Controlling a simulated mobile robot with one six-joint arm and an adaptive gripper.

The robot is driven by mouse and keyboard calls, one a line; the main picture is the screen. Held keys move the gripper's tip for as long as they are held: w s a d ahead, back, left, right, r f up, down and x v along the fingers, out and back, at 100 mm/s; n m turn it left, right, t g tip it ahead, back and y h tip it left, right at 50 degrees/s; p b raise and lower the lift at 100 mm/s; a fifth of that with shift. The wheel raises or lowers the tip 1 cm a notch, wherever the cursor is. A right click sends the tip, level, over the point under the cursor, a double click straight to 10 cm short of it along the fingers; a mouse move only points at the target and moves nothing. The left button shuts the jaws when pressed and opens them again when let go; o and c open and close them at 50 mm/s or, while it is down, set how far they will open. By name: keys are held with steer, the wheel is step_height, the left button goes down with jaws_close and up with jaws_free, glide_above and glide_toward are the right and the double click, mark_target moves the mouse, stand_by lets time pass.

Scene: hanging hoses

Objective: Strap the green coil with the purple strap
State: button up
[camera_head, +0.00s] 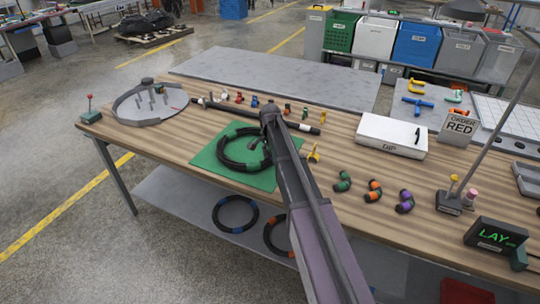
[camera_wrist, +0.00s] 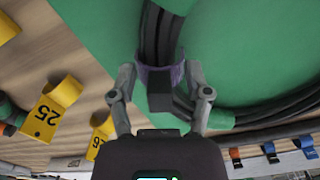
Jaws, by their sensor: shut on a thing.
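The coil (camera_head: 223,154) is a black hose wound in a ring, lying on a green mat (camera_head: 262,180) on the bench. My gripper (camera_head: 268,118) is at the coil's far right side, with my arm hiding part of the mat. In the wrist view my gripper (camera_wrist: 160,80) has its fingers on both sides of a dark block, shut on the purple strap (camera_wrist: 176,76). The strap lies across a bundle of black hose (camera_wrist: 160,35). Whether it closes all the way round is hidden. A green band (camera_wrist: 220,118) shows on a hose at the right.
Short black pieces with green (camera_head: 342,182), orange (camera_head: 374,190) and purple (camera_head: 404,202) bands lie right of my arm. A white case (camera_head: 390,135) stands behind them. A round grey tray (camera_head: 150,104) is at the left. Blue-banded and orange-banded coils rest on the lower shelf.

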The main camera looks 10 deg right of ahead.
steer(key=shift+f, duration=0.35)
stand_by(0.4)
steer(key=o, duration=1.2)
steer(key=shift+r, duration=0.1)
